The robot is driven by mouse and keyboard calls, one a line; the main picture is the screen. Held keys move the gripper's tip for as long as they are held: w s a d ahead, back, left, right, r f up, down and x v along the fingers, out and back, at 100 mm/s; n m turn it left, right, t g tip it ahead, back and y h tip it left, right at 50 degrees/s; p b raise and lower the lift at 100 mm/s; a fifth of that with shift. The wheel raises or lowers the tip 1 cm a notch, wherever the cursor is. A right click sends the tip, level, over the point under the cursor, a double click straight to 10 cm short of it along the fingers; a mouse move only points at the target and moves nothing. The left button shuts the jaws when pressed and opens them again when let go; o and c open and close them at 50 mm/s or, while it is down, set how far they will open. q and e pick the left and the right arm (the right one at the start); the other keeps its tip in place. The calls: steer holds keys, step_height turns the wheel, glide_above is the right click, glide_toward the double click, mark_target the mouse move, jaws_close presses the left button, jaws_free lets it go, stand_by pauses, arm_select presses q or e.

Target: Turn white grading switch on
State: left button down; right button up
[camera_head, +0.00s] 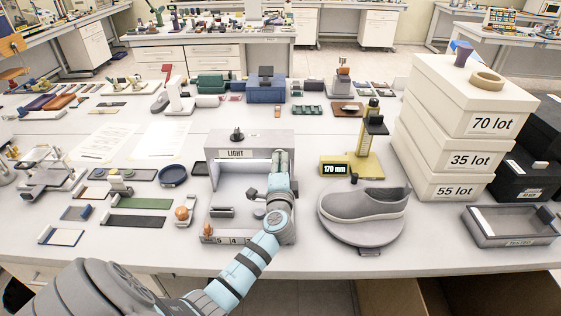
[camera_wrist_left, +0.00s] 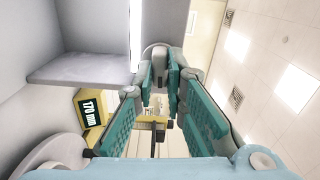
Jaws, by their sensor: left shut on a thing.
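The grey light box (camera_head: 217,172), labelled LIGHT, stands in the middle of the table with a dark knob (camera_head: 237,134) on top. My left gripper (camera_head: 282,158) is at its upper right side and covers part of it. In the left wrist view, the teal-padded fingers (camera_wrist_left: 160,70) close around a small grey rounded piece (camera_wrist_left: 157,52) by the box's edge. I cannot tell for sure whether this piece is the white grading switch. A bright white strip (camera_wrist_left: 135,35) shows beside it. My right gripper is not in view.
A grey shoe (camera_head: 362,203) rests on a round stand right of the box, before a yellow gauge (camera_head: 364,160) reading 170 mm. Stacked lot boxes (camera_head: 455,130) and a grey tray (camera_head: 510,237) are farther right. Small trays and a round dish (camera_head: 173,175) lie left.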

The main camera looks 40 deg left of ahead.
arm_select(q)
steer(key=shift+m, duration=0.6)
steer(key=shift+f, duration=0.1)
steer(key=c, duration=1.6)
jaws_free()
steer(key=shift+c, duration=0.2)
steer(key=v, duration=1.2)
